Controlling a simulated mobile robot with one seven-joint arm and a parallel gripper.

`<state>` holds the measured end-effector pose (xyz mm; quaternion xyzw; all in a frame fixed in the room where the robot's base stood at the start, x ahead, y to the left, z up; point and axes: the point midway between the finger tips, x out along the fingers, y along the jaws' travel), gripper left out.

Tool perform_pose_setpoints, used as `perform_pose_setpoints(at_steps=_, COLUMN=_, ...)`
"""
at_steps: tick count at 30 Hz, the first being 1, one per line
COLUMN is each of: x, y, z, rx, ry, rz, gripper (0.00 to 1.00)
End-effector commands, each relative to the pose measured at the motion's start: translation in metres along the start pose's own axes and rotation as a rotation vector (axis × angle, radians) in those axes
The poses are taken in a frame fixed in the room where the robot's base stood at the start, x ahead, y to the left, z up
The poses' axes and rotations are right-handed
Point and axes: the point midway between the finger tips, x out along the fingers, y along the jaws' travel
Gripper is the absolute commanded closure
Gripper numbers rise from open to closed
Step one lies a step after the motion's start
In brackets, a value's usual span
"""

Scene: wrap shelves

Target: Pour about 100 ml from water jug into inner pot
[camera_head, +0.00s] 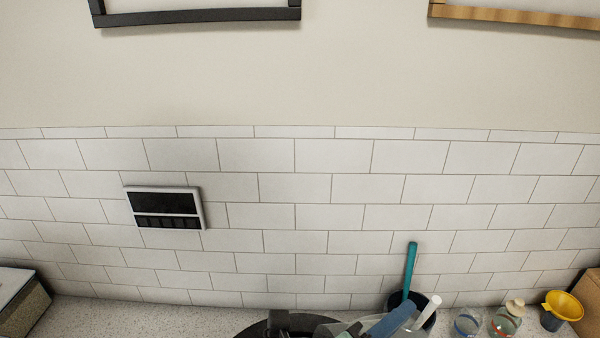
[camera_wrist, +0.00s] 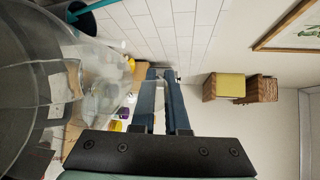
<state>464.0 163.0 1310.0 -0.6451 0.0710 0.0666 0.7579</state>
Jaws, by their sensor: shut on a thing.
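The clear water jug (camera_wrist: 95,65) fills the left of the wrist view, large and tilted in that picture. My gripper (camera_wrist: 164,76) is shut on its handle side, with the blue fingers close together; the exact grip is hard to see. In the head view, my gripper's blue finger (camera_head: 392,320) and a bit of the clear jug (camera_head: 345,327) show at the bottom edge. A dark round thing (camera_head: 262,328) is cut off beside them; I cannot tell if it is the inner pot. The water level and any pouring stream cannot be made out.
A dark utensil holder (camera_head: 393,302) with a teal-handled tool (camera_head: 410,270) stands behind the jug. Glass jars (camera_head: 505,322), a yellow-topped dark cup (camera_head: 560,308) and a wooden box (camera_head: 588,295) are at right.

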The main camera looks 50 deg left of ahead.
Motion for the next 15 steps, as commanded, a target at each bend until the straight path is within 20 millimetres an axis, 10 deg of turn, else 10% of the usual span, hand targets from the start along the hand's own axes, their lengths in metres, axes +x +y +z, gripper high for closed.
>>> perform_pose_setpoints(at_steps=15, x=0.04, y=-0.026, z=-0.018, rx=0.118, ry=0.021, rz=0.248, gripper=1.0)
